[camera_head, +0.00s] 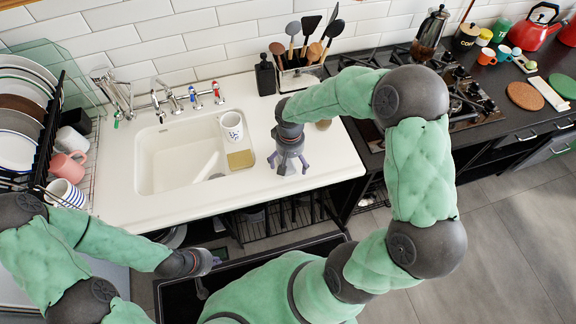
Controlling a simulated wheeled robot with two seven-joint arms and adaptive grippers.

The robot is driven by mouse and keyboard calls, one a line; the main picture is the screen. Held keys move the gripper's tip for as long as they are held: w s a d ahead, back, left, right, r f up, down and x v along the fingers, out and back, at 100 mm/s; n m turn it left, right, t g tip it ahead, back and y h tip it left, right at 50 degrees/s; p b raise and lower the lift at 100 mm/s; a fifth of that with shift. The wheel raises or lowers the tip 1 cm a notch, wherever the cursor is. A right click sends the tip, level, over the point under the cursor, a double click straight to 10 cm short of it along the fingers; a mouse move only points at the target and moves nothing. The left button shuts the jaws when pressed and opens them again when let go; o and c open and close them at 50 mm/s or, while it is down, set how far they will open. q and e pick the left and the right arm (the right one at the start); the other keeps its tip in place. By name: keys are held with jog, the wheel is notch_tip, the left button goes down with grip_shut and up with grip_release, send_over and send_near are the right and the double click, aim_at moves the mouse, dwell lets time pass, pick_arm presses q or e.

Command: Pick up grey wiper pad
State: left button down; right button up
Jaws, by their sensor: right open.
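I cannot make out a grey wiper pad with certainty in the head view. My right gripper (291,168) points down over the white counter (335,165), just right of the sink. Its fingers are spread and I see nothing held between them. The counter right under it is partly hidden by the gripper and wrist. A small tan object (323,125) lies just right of my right wrist, partly covered by the arm. My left gripper (212,261) is low in front of the counter, and its fingers are too small to read.
The white sink (180,160) has an olive block (241,159) and a patterned white mug (231,127) at its right edge. A utensil holder (298,77) stands behind my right gripper. A dish rack (45,135) is at the left. The hob (465,100) is at the right.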

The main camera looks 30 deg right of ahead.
jog(key=c, duration=1.4)
jog(key=shift+s+a, duration=0.1)
